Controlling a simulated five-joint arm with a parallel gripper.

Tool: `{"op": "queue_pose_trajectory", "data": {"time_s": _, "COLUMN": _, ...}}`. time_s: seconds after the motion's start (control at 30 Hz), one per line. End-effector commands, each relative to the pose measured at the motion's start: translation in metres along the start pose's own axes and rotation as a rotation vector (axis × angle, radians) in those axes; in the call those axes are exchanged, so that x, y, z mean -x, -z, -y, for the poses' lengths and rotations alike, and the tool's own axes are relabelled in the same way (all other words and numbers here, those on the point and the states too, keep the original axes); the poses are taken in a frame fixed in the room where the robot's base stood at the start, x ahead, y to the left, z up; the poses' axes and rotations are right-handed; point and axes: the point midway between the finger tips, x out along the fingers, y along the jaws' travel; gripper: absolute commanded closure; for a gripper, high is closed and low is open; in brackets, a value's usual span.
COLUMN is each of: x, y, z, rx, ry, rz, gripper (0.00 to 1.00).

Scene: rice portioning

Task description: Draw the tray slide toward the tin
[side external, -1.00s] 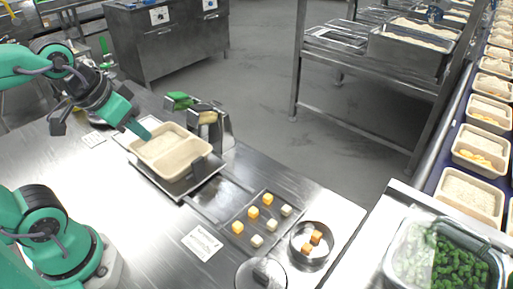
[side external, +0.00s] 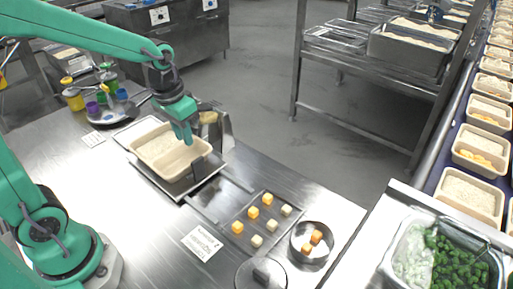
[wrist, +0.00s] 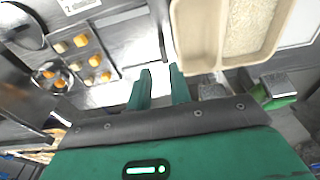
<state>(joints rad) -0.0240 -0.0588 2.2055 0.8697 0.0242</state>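The tray slide (side external: 178,190) is a flat metal carriage on the steel table, at the upper end of a pair of rails. A beige two-compartment tray (side external: 160,165) sits on it, with rice in one compartment and the other looking empty; it also shows in the wrist view (wrist: 214,72). A dark upright tab (side external: 202,166) stands at the slide's right side. The round tin (side external: 296,251), lower right, holds orange cubes; it also shows in the wrist view (wrist: 42,86). My gripper (side external: 186,142) is above the tray's far right edge. Its fingers (wrist: 160,72) are apart and empty.
Between slide and tin lies a flat plate (side external: 241,217) with several yellow and pale cubes. A round lid (side external: 245,279) with a dark knob and a printed card (side external: 202,243) are nearby. A metal holder (side external: 227,135) stands just behind the tray.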

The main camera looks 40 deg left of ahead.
Motion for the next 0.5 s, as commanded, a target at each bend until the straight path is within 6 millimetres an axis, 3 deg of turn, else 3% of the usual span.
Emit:
{"op": "queue_pose_trajectory", "data": {"time_s": 0.23, "x": -0.039, "y": 0.017, "z": 0.003, "rx": 0.0, "ry": -0.002, "rz": 0.091, "gripper": 0.8}}
{"op": "queue_pose_trajectory", "data": {"time_s": 0.5, "x": -0.056, "y": 0.023, "z": 0.004, "rx": 0.0, "ry": -0.003, "rz": 0.125, "gripper": 0.8}}
